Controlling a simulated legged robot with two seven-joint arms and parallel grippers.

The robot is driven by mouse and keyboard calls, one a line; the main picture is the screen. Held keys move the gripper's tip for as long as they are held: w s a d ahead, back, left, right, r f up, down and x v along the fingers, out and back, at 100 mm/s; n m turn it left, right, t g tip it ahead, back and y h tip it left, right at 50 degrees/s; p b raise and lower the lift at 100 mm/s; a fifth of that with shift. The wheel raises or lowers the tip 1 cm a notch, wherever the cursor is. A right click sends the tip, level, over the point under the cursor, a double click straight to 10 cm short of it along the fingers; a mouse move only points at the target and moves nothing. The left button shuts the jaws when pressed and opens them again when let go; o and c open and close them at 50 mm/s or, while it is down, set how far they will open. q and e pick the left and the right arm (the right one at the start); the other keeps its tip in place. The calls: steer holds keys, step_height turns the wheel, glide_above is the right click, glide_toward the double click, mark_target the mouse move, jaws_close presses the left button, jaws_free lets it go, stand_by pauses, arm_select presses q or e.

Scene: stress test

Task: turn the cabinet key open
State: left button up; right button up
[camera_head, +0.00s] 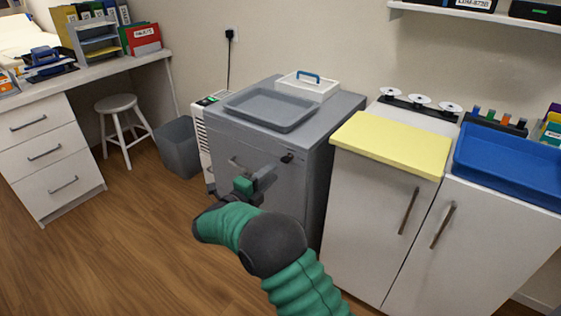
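The grey cabinet (297,192) stands in the middle of the view, with its front facing me. A small dark key or lock (288,158) sits at the upper right of its front. A pale handle (237,165) shows at the upper left of the front, partly behind my gripper. My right gripper (262,178), on a green and dark arm, is in front of the cabinet, below and left of the lock. It appears apart from the lock. Its fingers are small and seen from behind, so I cannot tell their opening. My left gripper is out of view.
A grey tray (270,124) and a white box with a blue handle (308,86) are on the cabinet top. A white cupboard (372,215) stands close on the right. A grey bin (180,148) and a stool (117,104) are on the left. The wooden floor (120,245) is clear at front left.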

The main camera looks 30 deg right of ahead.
steer(key=p+v, duration=0.2)
steer(key=v, duration=0.8)
steer(key=shift+f, duration=0.1)
